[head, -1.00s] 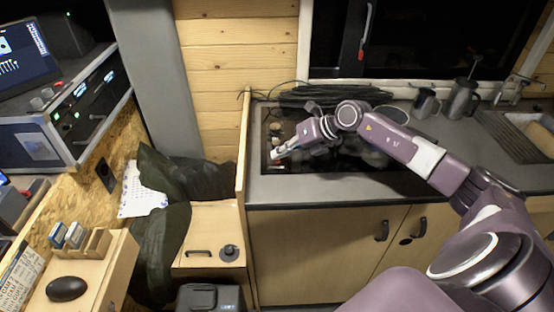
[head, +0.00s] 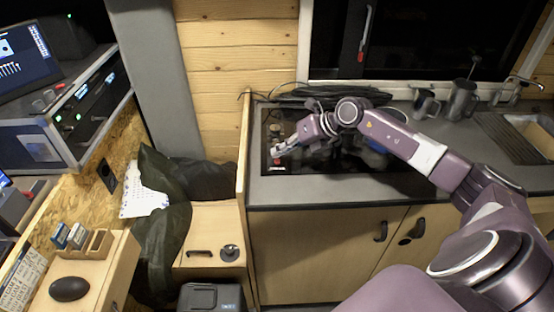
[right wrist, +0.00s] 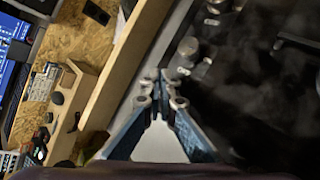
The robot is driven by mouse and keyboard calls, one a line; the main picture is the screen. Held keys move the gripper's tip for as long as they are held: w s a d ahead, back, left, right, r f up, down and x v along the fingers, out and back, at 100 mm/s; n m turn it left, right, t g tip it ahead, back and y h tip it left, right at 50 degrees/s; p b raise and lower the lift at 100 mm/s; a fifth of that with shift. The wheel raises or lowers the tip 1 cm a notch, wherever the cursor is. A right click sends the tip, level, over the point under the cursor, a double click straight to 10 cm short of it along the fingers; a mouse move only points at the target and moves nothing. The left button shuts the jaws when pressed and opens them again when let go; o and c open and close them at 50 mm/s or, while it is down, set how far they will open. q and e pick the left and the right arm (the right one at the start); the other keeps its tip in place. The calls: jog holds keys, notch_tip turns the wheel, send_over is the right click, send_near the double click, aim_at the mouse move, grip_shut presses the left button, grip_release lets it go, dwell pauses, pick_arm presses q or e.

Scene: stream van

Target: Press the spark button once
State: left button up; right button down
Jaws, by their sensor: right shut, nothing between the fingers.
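The dark hob (head: 330,160) is set in the grey counter at the back. A small red spot (head: 277,162), possibly the spark button, shows at its left front corner; I cannot confirm what it is. My right gripper (head: 278,151) is shut and empty, its tips just behind that spot in the picture. Contact cannot be told. In the right wrist view the shut fingertips (right wrist: 163,83) are over the counter's left edge strip, with hob knobs (right wrist: 187,47) up and to the right. My left gripper is not in view.
A wooden side panel (head: 243,150) rises just left of the hob. Black cables (head: 330,95) lie behind it. Dark mugs (head: 462,98) and a sink (head: 535,130) are at the right. A dark jacket (head: 165,220) hangs over the lower cabinet at left.

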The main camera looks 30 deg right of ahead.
aim_at(279, 161)
jog(key=shift+r+p, duration=1.75)
jog(key=shift+r, duration=0.8)
